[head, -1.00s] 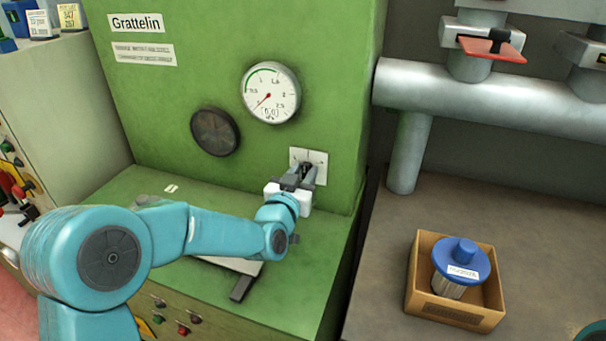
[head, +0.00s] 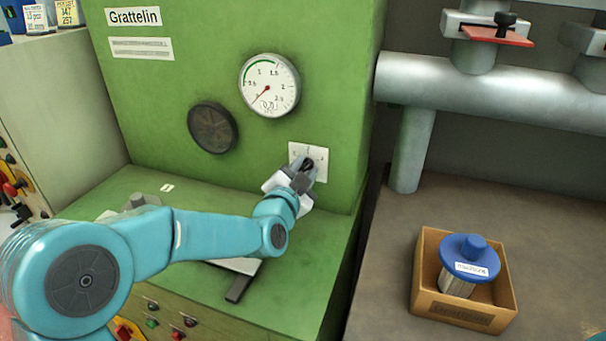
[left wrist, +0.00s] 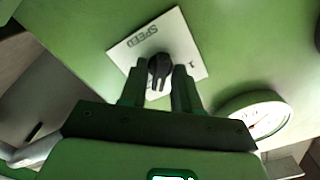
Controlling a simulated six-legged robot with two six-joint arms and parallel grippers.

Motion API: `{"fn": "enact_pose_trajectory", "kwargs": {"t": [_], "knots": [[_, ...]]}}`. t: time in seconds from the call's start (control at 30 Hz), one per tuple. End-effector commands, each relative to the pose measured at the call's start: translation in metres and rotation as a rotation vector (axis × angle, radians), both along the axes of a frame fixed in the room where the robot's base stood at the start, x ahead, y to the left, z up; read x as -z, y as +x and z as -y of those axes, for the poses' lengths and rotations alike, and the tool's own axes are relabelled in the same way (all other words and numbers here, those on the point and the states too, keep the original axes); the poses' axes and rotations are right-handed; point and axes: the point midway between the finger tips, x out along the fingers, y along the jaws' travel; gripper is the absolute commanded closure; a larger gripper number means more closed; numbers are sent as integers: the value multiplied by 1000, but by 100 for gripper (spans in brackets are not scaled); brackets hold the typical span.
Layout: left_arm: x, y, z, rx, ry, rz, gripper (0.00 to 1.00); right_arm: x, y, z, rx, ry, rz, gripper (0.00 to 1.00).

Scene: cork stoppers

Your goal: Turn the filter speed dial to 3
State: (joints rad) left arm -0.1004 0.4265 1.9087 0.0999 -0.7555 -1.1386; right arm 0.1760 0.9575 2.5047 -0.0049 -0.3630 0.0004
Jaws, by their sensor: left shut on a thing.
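The filter speed dial is a black knob (left wrist: 160,72) on a white plate marked SPEED (left wrist: 130,50), set in the green machine front. In the head view the plate (head: 319,153) sits below and right of the gauge, with the knob mostly hidden by my gripper. My left gripper (head: 306,170) is at the plate, its fingers on both sides of the knob and shut on it. In the left wrist view my left gripper (left wrist: 160,88) has a finger on each side of the knob. A figure 1 shows near the plate's edge; the other marks are unreadable. My right gripper is not in view.
A round white gauge (head: 269,85) and a dark round cap (head: 213,128) are on the green panel (head: 330,60). Grey pipes (head: 480,95) run at the right. A cardboard box (head: 463,308) holding a blue-lidded jar (head: 470,258) stands on the right bench.

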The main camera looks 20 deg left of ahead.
Motion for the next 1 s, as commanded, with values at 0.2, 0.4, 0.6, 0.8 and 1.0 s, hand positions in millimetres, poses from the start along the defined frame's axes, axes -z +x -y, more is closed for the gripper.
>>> {"fn": "enact_pose_trajectory", "kwargs": {"t": [0.2, 0.4, 0.6, 0.8, 1.0], "knots": [[0, 0, 1, 1, 162, 7, 99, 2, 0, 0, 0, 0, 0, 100], [0, 0, 1, 1, 266, 11, 99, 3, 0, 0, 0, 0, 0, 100], [0, 0, 1, 2, 325, 12, 99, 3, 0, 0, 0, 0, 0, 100], [0, 0, 1, 2, 346, 13, 99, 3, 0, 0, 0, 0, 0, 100], [0, 0, 1, 2, 348, 13, 99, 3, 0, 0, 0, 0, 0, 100]]}}
